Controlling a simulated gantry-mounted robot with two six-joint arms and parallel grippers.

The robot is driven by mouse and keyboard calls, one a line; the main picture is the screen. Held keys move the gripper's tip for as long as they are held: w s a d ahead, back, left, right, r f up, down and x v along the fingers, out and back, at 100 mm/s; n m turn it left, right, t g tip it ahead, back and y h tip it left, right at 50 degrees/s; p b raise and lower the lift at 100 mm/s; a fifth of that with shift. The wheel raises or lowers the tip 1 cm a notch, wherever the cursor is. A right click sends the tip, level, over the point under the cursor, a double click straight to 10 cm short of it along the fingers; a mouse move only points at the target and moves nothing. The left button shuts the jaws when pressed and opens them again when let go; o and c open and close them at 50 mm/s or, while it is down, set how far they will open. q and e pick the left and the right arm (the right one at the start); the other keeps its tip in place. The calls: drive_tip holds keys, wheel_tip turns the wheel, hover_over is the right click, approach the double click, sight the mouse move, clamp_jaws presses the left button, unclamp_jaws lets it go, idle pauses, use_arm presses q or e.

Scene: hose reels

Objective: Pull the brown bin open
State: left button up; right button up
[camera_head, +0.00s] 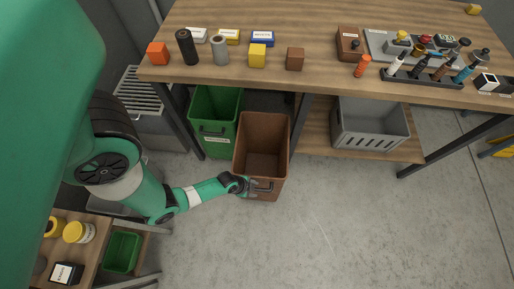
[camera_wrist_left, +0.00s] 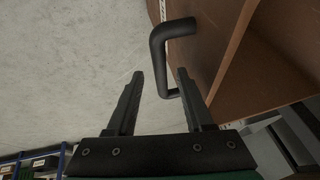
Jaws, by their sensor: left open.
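The brown bin (camera_head: 264,140) stands open-topped on the floor, jutting out from under the workbench farther than the green bin beside it. Its front, with a dark bar handle (camera_wrist_left: 160,55), faces me. My left gripper (camera_head: 260,187) is at the front of the brown bin, by the handle. In the left wrist view, the open fingers (camera_wrist_left: 160,75) point at the bin front, and the lower part of the handle appears between the fingertips. I cannot tell whether a finger touches it. The bin's brown wall (camera_wrist_left: 220,45) fills the upper right there. My right gripper is not in view.
A green bin (camera_head: 214,112) stands just left of the brown bin. The workbench (camera_head: 330,82) above carries blocks, cylinders and tools. A grey crate (camera_head: 370,128) sits on a lower shelf at right. The floor (camera_head: 330,220) in front is clear; a side shelf stands at lower left.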

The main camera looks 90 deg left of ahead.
use_arm(q)
drive_tip(key=p+v, duration=0.5)
drive_tip(key=v, duration=0.5)
drive_tip(key=shift+r, duration=0.25)
drive_tip(key=shift+d, duration=0.1)
